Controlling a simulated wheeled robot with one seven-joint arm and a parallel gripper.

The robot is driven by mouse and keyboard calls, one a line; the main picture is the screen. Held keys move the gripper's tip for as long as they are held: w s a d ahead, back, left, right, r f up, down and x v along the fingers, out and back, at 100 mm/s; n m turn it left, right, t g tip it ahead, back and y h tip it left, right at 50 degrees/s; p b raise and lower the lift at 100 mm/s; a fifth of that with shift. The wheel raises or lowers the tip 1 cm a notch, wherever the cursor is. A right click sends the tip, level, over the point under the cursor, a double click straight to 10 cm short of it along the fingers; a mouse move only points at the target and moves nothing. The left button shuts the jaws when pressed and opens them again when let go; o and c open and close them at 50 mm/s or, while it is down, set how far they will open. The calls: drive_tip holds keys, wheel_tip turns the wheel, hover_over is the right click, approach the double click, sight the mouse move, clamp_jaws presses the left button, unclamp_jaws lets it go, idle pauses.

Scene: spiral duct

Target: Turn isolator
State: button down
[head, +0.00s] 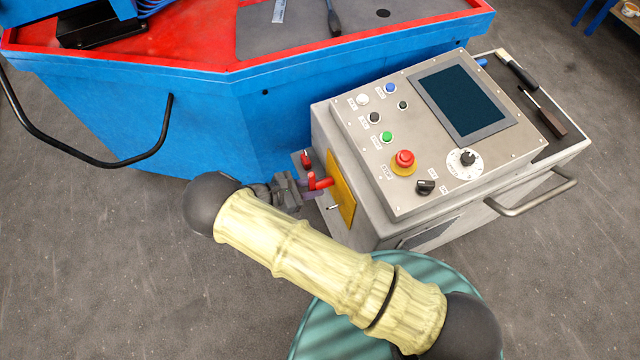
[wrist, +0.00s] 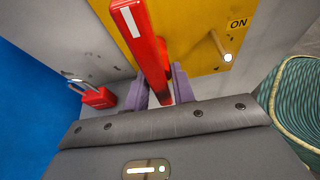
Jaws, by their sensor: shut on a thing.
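The isolator is a red handle (head: 320,183) on a yellow plate (head: 341,188) on the left side of the grey control cabinet (head: 385,236). In the wrist view the red handle (wrist: 147,40) bears a white stripe, and the yellow plate (wrist: 190,22) carries an "ON" label (wrist: 237,23) and a brass-coloured peg (wrist: 220,46). My gripper (head: 308,187) reaches the handle from the left. In the wrist view its purple fingers (wrist: 160,90) stand on both sides of the red handle and are shut on it. The handle's lower part is partly hidden between the fingers.
The blue machine (head: 190,120) stands left of the cabinet. The cabinet top has a button panel (head: 420,140), and a metal handle (head: 530,198) sticks out at its front. Grey floor is clear at lower left.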

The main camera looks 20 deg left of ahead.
idle(0.3)
drive_tip(key=c, duration=1.4)
unclamp_jaws()
drive_tip(key=shift+o, duration=0.2)
drive_tip(key=v, duration=1.7)
drive_tip(key=shift+a+b, duration=0.3)
drive_tip(key=shift+b, duration=0.05)
drive_tip(key=shift+w+r, duration=0.1)
drive_tip(key=shift+w, duration=0.05)
